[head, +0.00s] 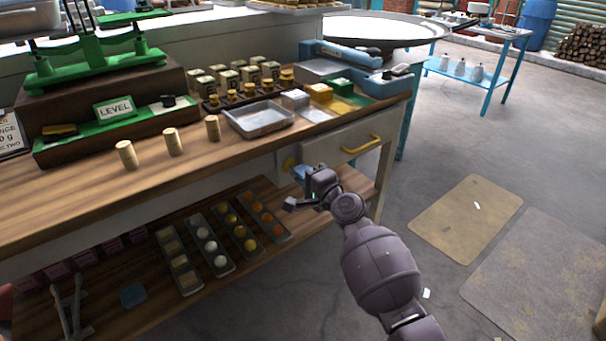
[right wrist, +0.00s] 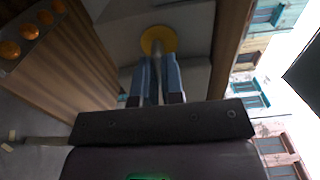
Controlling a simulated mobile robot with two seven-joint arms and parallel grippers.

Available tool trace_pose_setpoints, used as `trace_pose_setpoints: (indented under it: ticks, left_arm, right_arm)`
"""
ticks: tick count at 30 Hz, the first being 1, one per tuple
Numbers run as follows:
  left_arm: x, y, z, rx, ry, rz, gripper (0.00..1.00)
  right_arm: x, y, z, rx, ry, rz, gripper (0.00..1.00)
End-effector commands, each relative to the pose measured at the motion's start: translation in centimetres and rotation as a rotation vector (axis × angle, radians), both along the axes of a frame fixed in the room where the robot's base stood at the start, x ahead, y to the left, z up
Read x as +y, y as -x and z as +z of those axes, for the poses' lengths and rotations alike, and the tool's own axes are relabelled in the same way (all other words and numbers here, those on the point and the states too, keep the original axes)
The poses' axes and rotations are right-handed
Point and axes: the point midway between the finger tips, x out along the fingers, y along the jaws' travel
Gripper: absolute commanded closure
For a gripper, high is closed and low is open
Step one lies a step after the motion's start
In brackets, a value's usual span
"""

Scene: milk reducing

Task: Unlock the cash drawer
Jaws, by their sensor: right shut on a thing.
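The cash drawer (head: 345,139) is a pale front with a yellow handle (head: 361,144), set under the right end of the wooden counter, and looks closed. Left of the handle is a round yellow lock plate (head: 288,163); it also shows as a yellow disc in the right wrist view (right wrist: 158,40). My left gripper is not clearly in view.
The counter (head: 80,190) carries a green balance scale (head: 95,60), wooden cylinders, a metal tray (head: 258,118) and a blue device (head: 355,65). Below the drawer, a shelf holds several trays of round pieces (head: 207,240). The floor at the right is open, with flat mats (head: 465,215).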

Motion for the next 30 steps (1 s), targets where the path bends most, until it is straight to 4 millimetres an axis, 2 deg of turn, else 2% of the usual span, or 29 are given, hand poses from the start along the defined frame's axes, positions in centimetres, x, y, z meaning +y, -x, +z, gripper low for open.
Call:
trace_pose_setpoints:
  ticks: [13,14,18,30]
  left_arm:
    - [-0.05,0.0,0.03,-0.002,0.001,0.0,0.57]
    - [-0.05,-0.01,0.04,-0.002,0.001,0.0,0.57]
    - [-0.07,-0.04,0.09,-0.003,0.001,0.0,0.57]
    - [-0.09,-0.25,0.45,-0.011,0.002,0.0,0.57]
  right_arm:
    - [0.04,0.03,-0.06,0.008,-0.01,0.001,1.0]
    - [0.04,0.03,-0.06,0.008,-0.01,0.001,0.89]
    - [0.03,0.02,-0.05,0.008,-0.009,0.001,0.67]
    - [-0.33,0.42,0.03,0.005,-0.007,0.0,0.66]
